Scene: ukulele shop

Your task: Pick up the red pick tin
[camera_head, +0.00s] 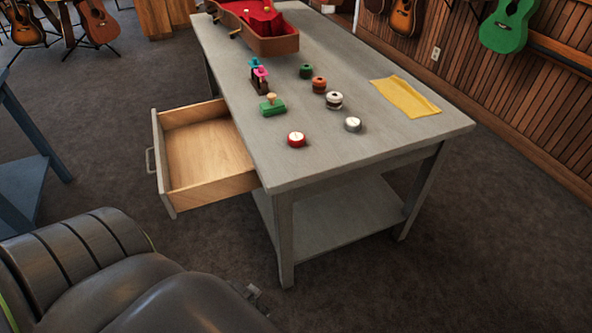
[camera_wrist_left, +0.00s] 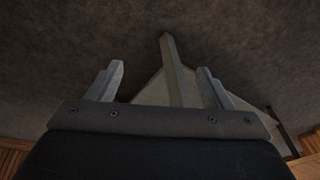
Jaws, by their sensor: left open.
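The red pick tin (camera_head: 296,140) is a small round red tin with a pale top. It sits on the grey table (camera_head: 330,165) near the table's front edge, left of a white tin (camera_head: 353,125). My left gripper (camera_wrist_left: 158,75) is open and empty in the left wrist view, with a grey table leg and shelf beyond its fingers. In the head view my left arm comes in at the bottom left, and the fingers barely show, low in front of the table and well below the tin. The wrist view does not show the tin. My right gripper is not in view.
An open, empty drawer (camera_head: 205,150) juts out from the table's left side. A green stamp (camera_head: 272,107), several small spools, a yellow cloth (camera_head: 405,97) and an open instrument case (camera_head: 255,30) lie on the table. A lower shelf (camera_head: 345,215) spans the legs.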

